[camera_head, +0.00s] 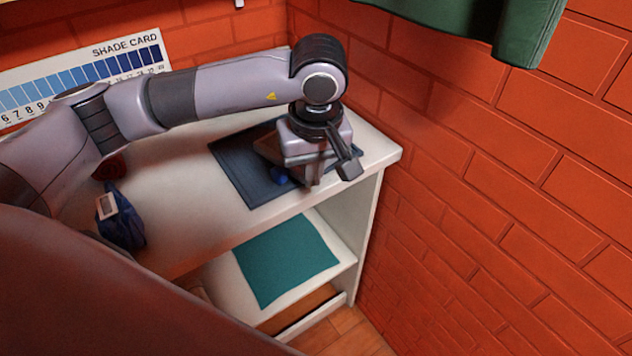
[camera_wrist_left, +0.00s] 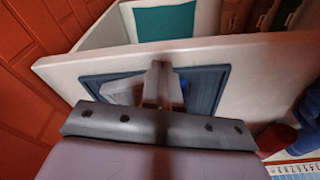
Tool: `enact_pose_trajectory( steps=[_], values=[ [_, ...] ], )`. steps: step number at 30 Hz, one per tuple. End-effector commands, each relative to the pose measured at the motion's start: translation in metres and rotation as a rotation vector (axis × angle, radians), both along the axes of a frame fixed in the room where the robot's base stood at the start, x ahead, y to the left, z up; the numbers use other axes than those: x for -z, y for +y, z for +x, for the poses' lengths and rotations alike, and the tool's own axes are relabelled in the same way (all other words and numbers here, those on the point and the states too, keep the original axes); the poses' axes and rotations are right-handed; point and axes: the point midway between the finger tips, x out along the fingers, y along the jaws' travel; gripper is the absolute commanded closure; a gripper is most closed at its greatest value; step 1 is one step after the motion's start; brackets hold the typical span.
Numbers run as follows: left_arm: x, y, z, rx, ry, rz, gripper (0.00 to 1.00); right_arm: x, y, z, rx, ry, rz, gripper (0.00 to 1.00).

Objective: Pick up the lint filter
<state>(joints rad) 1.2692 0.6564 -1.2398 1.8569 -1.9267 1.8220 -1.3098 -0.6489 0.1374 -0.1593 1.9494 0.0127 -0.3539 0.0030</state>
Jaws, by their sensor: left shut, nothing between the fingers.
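My left gripper (camera_head: 309,184) is over the dark blue mat (camera_head: 238,172) on the white shelf unit's top, its fingers pointing down. In the left wrist view its fingers (camera_wrist_left: 163,70) are together with nothing between them. A pale grey flat piece (camera_wrist_left: 122,91) shows on the mat beside the fingers there; I cannot tell if it is the lint filter. A small blue thing (camera_head: 280,176) shows just left of the fingers in the head view, partly hidden by the gripper. I cannot clearly identify the lint filter. My right gripper is not in view.
A blue bundle with a pale label (camera_head: 121,222) and a dark red item (camera_head: 110,167) are on the top at left. A teal sheet (camera_head: 285,260) lies on the lower shelf. A brick wall (camera_head: 480,190) stands close at right. A shade card (camera_head: 90,75) is behind.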

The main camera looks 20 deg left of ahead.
Motion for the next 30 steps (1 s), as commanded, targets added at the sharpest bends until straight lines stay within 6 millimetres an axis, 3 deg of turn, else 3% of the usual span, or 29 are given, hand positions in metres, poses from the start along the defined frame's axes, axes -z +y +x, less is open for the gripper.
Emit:
enact_pose_trajectory(
  steps=[4, 8, 20, 26, 30],
  values=[
    [0.0, -0.012, -0.013, 0.003, -0.001, 0.0, 1.0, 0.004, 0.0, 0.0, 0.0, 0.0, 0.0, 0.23],
    [0.001, -0.018, -0.013, -0.019, 0.001, 0.0, 1.0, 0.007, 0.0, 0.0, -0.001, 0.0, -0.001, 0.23],
    [0.0, -0.031, 0.034, -0.294, -0.004, 0.001, 1.0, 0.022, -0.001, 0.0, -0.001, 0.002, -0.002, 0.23],
    [-0.002, -0.019, 0.044, -0.321, -0.005, -0.001, 1.0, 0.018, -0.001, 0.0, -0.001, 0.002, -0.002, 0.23],
    [-0.003, 0.003, 0.056, -0.323, -0.004, 0.0, 1.0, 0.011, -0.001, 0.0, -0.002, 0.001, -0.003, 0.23]
  ],
)
